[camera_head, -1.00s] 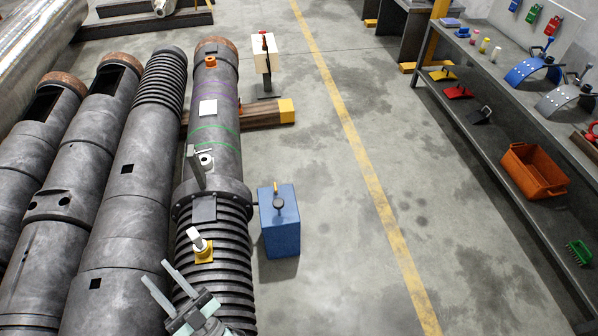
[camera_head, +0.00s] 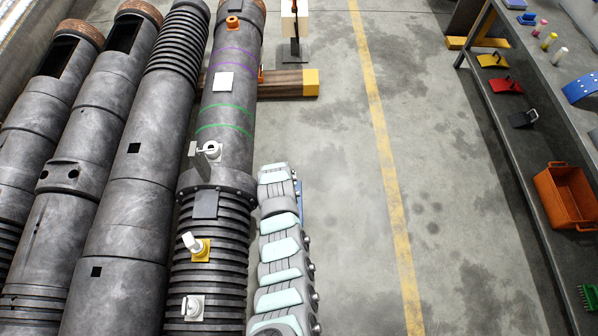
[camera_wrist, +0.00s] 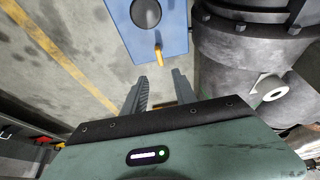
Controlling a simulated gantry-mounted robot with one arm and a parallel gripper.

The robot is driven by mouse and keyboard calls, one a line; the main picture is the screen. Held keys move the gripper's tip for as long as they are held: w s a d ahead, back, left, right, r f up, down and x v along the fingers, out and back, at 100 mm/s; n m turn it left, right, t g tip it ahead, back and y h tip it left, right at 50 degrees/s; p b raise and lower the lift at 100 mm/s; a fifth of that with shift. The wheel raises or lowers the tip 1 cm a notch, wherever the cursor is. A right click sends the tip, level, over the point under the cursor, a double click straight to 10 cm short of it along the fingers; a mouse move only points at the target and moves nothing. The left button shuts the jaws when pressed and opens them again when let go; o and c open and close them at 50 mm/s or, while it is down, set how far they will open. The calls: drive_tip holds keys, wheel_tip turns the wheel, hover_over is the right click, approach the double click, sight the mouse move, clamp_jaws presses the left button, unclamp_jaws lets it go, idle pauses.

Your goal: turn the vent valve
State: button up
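A blue box (camera_wrist: 172,32) with a round black gauge (camera_wrist: 146,12) and a small yellow lever (camera_wrist: 158,56) shows in the wrist view, beside the dark barrel. The lever may be the vent valve; no label shows. My gripper (camera_wrist: 160,88) is open and empty, its two fingers pointing toward the box, with the lever apart from them and roughly in line with the gap. In the head view my arm covers most of the box, leaving a blue sliver (camera_head: 299,195); the fingertips and lever are hidden there.
The barrel (camera_head: 212,178) carries white fittings, one (camera_head: 193,245) on a yellow base. More barrels lie left. Open concrete floor with a yellow line (camera_head: 385,170) lies right, then a workbench with an orange bin (camera_head: 566,197).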

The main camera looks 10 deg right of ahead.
drive_tip(key=b+x, duration=0.2)
drive_tip(key=x, duration=0.1)
drive_tip(key=b+x, duration=0.6)
drive_tip(key=shift+s+a+f, duration=0.1)
drive_tip(key=shift+s+f, duration=0.1)
drive_tip(key=shift+s, duration=0.15)
drive_tip(key=b+x, duration=0.1)
drive_tip(key=b, duration=0.1)
drive_tip(key=shift+w+f+b, duration=0.25)
drive_tip(key=shift+f+b, duration=0.05)
drive_tip(key=shift+b, duration=0.1)
clamp_jaws()
